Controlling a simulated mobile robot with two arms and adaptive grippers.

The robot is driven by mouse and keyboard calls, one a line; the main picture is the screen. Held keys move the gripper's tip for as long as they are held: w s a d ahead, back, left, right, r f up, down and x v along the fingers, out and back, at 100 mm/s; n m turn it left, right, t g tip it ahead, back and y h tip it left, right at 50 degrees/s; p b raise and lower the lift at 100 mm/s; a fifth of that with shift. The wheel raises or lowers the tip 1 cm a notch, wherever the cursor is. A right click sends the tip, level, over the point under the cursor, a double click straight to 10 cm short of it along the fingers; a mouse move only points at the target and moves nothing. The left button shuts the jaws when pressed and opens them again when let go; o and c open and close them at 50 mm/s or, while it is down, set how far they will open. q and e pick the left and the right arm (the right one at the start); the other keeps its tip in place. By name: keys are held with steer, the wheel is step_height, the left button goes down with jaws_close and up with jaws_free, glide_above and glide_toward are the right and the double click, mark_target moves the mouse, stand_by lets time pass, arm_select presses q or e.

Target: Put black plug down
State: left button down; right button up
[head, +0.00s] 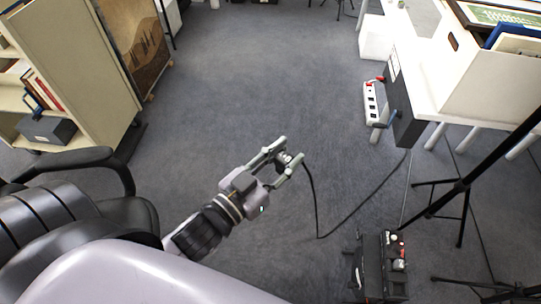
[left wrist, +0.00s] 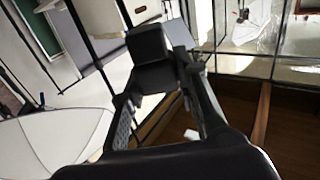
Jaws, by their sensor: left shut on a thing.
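My left gripper (head: 289,155) is out over the grey carpet in the middle of the head view. It is shut on the black plug (head: 283,159), which shows small and dark between the fingertips. A black cable (head: 315,205) hangs from the plug, drops toward the floor and curves up to the right. In the left wrist view the plug (left wrist: 150,46) is a dark block at the fingertips. My right gripper is not in view.
A white power strip (head: 370,99) with a red end is beside the white table (head: 432,92) at right. A black equipment case (head: 372,268), a tripod (head: 463,186), a black chair (head: 60,205) and a shelf (head: 90,60) surround open carpet (head: 240,80).

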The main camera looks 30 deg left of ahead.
arm_select(q)
steer(key=w+d+r+m+g+h, duration=0.2)
steer(key=w+d+m+g+h, duration=0.1)
steer(key=d+m+g+h, duration=0.1)
steer(key=w+d+r+m+g+h, duration=0.1)
steer(key=w+d+m+g+h, duration=0.2)
steer(key=d+m+g+h, duration=0.2)
steer(key=d+h, duration=0.2)
steer(key=d, duration=0.1)
steer(key=shift+d+r, duration=0.35)
steer(key=shift+m+g, duration=0.4)
steer(key=shift+s+a+m+g+h, duration=0.15)
steer(key=shift+a+m+g+h, duration=0.35)
steer(key=shift+g, duration=0.55)
steer(key=shift+s+a+m+g+h, duration=0.2)
steer(key=shift+a+m+g, duration=0.3)
steer(key=shift+m+g, duration=0.5)
steer(key=shift+s+a+m+g+h, duration=0.15)
steer(key=shift+a+m+g+h, duration=0.3)
steer(key=shift+g, duration=0.7)
